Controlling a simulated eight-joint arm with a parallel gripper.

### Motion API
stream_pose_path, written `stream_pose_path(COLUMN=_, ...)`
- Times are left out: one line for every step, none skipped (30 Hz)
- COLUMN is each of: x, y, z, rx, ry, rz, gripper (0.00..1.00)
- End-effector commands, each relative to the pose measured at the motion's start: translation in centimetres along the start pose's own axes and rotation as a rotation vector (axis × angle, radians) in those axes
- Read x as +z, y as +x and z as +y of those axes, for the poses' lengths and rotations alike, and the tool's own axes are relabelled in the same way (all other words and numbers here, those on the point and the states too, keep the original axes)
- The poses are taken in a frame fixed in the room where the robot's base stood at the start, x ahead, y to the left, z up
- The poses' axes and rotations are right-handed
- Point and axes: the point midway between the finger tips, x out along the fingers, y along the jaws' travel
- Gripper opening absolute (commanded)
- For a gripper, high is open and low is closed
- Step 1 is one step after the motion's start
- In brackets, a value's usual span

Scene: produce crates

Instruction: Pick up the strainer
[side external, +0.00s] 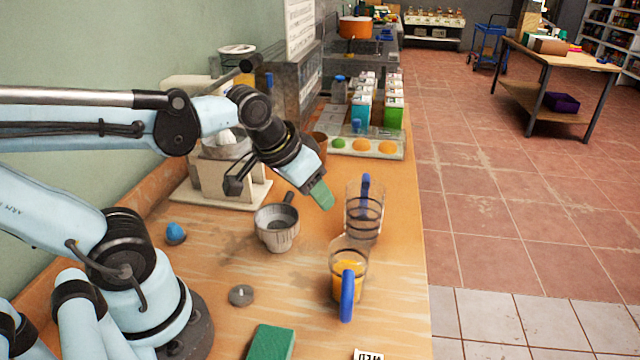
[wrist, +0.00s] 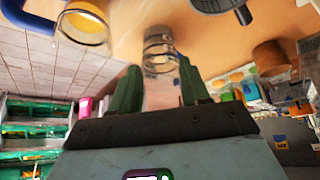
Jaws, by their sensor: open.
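The strainer (side external: 277,230) appears to be the grey, ribbed, cup-shaped piece with a short dark handle, upright on the wooden counter in the side view. In the wrist view a grey rounded piece with a dark handle (wrist: 241,12), likely the same strainer, is cut off by the top edge. My gripper (side external: 320,194) is above the counter, to the right of the strainer and higher, apart from it. In the wrist view its two green fingers (wrist: 160,88) are spread, with a clear banded pitcher seen beyond the gap. I see nothing held between them.
The clear pitcher (side external: 362,215) with a blue handle stands right of the strainer. A pitcher of orange liquid (side external: 347,275) is nearer. A grey disc (side external: 241,295), green block (side external: 271,343) and blue lump (side external: 175,233) lie around. A beige machine (side external: 205,183) stands behind.

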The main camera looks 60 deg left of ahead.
Motion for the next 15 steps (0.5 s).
stream_pose_path(x=-0.7, y=0.0, z=-0.8, rx=-0.022, ry=-0.041, rz=-0.042, gripper=0.46)
stream_pose_path(x=-1.0, y=-0.1, z=-1.3, rx=-0.037, ry=-0.067, rz=-0.071, gripper=0.46)
stream_pose_path(x=-1.3, y=0.0, z=-2.0, rx=-0.06, ry=-0.105, rz=-0.113, gripper=0.46)
stream_pose_path(x=-1.6, y=0.0, z=-2.5, rx=-0.076, ry=-0.135, rz=-0.145, gripper=0.46)
stream_pose_path(x=-1.9, y=0.0, z=-3.1, rx=-0.093, ry=-0.166, rz=-0.176, gripper=0.46)
stream_pose_path(x=-2.2, y=0.1, z=-3.8, rx=-0.117, ry=-0.205, rz=-0.216, gripper=0.46)
stream_pose_path(x=-2.4, y=0.1, z=-4.4, rx=-0.136, ry=-0.235, rz=-0.246, gripper=0.46)
stream_pose_path(x=-2.6, y=0.1, z=-4.9, rx=-0.154, ry=-0.267, rz=-0.276, gripper=0.46)
stream_pose_path(x=-2.9, y=0.2, z=-5.7, rx=-0.179, ry=-0.307, rz=-0.316, gripper=0.46)
stream_pose_path(x=-3.1, y=0.3, z=-6.3, rx=-0.199, ry=-0.338, rz=-0.345, gripper=0.46)
stream_pose_path(x=-3.3, y=0.4, z=-6.8, rx=-0.217, ry=-0.367, rz=-0.373, gripper=0.46)
stream_pose_path(x=-3.5, y=0.5, z=-7.5, rx=-0.241, ry=-0.405, rz=-0.408, gripper=0.46)
stream_pose_path(x=-3.6, y=0.6, z=-8.0, rx=-0.259, ry=-0.432, rz=-0.432, gripper=0.46)
stream_pose_path(x=-3.7, y=0.6, z=-8.4, rx=-0.276, ry=-0.455, rz=-0.454, gripper=0.46)
stream_pose_path(x=-3.8, y=0.7, z=-9.0, rx=-0.296, ry=-0.486, rz=-0.481, gripper=0.46)
